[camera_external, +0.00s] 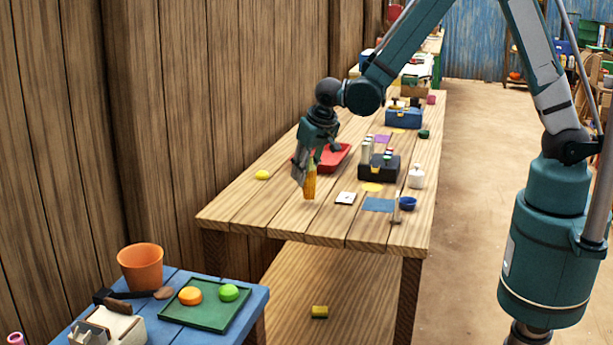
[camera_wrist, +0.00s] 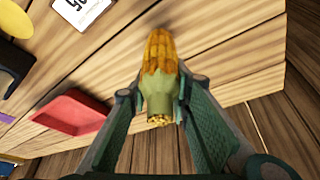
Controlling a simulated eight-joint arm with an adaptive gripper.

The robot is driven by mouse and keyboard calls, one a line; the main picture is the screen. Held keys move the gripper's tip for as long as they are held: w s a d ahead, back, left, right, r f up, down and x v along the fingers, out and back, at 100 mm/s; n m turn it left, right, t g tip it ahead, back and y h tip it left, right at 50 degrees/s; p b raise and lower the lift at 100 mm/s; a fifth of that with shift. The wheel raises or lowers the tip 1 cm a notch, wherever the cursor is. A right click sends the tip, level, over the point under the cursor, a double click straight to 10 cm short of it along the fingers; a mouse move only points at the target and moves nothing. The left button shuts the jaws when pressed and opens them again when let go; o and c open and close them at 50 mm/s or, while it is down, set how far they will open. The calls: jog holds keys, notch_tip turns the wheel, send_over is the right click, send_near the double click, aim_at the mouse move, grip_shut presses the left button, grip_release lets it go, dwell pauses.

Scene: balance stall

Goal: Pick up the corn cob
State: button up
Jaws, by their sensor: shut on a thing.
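The corn cob (camera_external: 310,182) is orange-yellow with a pale green base. My gripper (camera_external: 304,172) is shut on it above the wooden table, near the table's front left part. In the external view the cob hangs roughly upright beside the fingers. In the wrist view the cob (camera_wrist: 160,75) lies between the two fingers (camera_wrist: 155,115), which grip around its green base, with its kernels pointing away from me. Whether the cob's lower tip touches the table is hard to tell.
A red tray (camera_external: 334,157) lies behind my gripper. A yellow item (camera_external: 262,175) sits to the left. A white card (camera_external: 346,198), a dark box (camera_external: 379,168), a blue bowl (camera_external: 407,203) and a white jar (camera_external: 416,177) stand to the right. A wooden wall runs along the left.

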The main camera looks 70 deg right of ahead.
notch_tip(320, 180, up, 8)
jog(key=p, duration=0.1)
dwell(0.4)
dwell(0.7)
